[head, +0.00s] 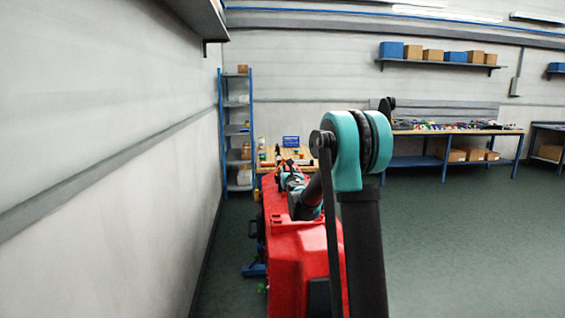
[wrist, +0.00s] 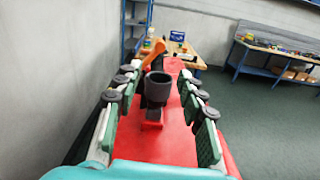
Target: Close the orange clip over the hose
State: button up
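In the wrist view, an orange clip (wrist: 153,53) stands up at a tilt on the red tank (wrist: 170,142), just beyond a dark grey upright round piece (wrist: 159,86) with an open top, likely the hose end or its fitting. The clip looks raised and apart from the grey piece. My gripper (wrist: 160,74) is open, with one green-padded finger on each side of the grey piece, and nothing is held. In the head view, my arm reaches forward over the red tank (head: 300,240).
A pale wall (head: 100,140) runs close along the left. A blue shelf rack (head: 236,130) and a wooden workbench (head: 268,166) stand beyond the tank. A long bench (head: 455,131) is at the back right. The floor (head: 450,245) on the right is clear.

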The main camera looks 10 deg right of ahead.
aim_at(284, 161)
jog(key=w, duration=1.5)
jog(key=shift+w, duration=0.35)
grip_shut()
